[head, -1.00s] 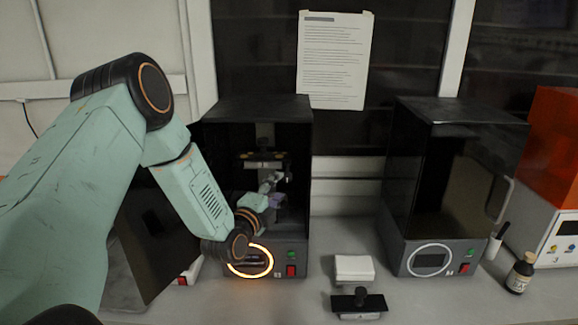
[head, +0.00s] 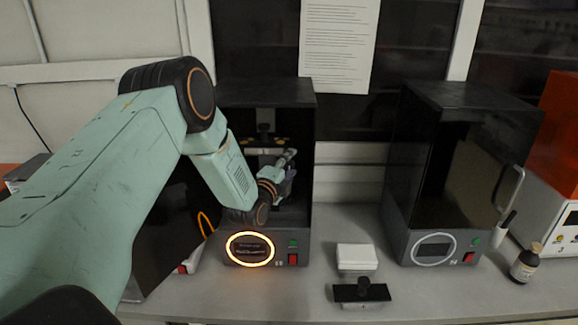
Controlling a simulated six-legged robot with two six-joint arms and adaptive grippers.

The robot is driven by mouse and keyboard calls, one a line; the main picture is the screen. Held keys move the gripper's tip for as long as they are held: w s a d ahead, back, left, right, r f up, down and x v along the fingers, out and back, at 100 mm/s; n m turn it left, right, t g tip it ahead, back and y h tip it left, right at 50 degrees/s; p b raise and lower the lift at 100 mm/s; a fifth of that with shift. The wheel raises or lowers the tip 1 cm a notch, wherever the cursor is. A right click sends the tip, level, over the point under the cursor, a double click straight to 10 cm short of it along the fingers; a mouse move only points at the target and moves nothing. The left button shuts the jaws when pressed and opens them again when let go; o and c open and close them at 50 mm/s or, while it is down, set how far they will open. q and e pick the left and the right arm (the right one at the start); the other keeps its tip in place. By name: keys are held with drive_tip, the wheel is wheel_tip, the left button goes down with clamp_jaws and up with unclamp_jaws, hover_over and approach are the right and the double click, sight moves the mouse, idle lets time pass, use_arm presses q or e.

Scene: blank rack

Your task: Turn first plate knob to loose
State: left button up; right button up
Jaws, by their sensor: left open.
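The left black machine (head: 304,215) is open at the front, with a lit orange ring (head: 250,249) on its lower panel. A pale plate or bar (head: 262,152) shows inside it, with small yellowish marks above. I cannot clearly make out a knob on it; the arm and shadow hide part of this area. My left gripper (head: 288,172) is inside the opening, just below and right of the plate. It is open, small and partly blurred, with no held thing visible. I cannot tell whether it touches anything. My right gripper is not in view.
A dark open door panel (head: 160,245) stands left of the machine. A white block (head: 357,257) and a black plate with a handle (head: 361,292) lie on the bench. A second black machine (head: 400,190), a brown bottle (head: 525,262) and an orange-topped unit (head: 563,130) are right.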

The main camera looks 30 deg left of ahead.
use_arm(q)
drive_tip(key=shift+d+r, duration=0.15)
drive_tip(key=shift+d, duration=0.15)
drive_tip(key=shift+c, duration=0.3)
drive_tip(key=shift+s+d+r, duration=0.35)
drive_tip(key=shift+s+r, duration=0.15)
drive_tip(key=shift+s, duration=0.15)
drive_tip(key=c, duration=0.3)
drive_tip(key=shift+s+a+r, duration=0.1)
drive_tip(key=shift+s, duration=0.05)
drive_tip(key=shift+c, duration=0.9)
drive_tip(key=shift+w+a+f, duration=0.3)
drive_tip(key=shift+a, duration=0.1)
drive_tip(key=shift+c, duration=1.4)
drive_tip(key=shift+w+d, duration=0.1)
clamp_jaws()
drive_tip(key=shift+d, duration=0.1)
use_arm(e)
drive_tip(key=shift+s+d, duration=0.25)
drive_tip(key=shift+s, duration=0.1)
use_arm(q)
drive_tip(key=shift+f, duration=0.1)
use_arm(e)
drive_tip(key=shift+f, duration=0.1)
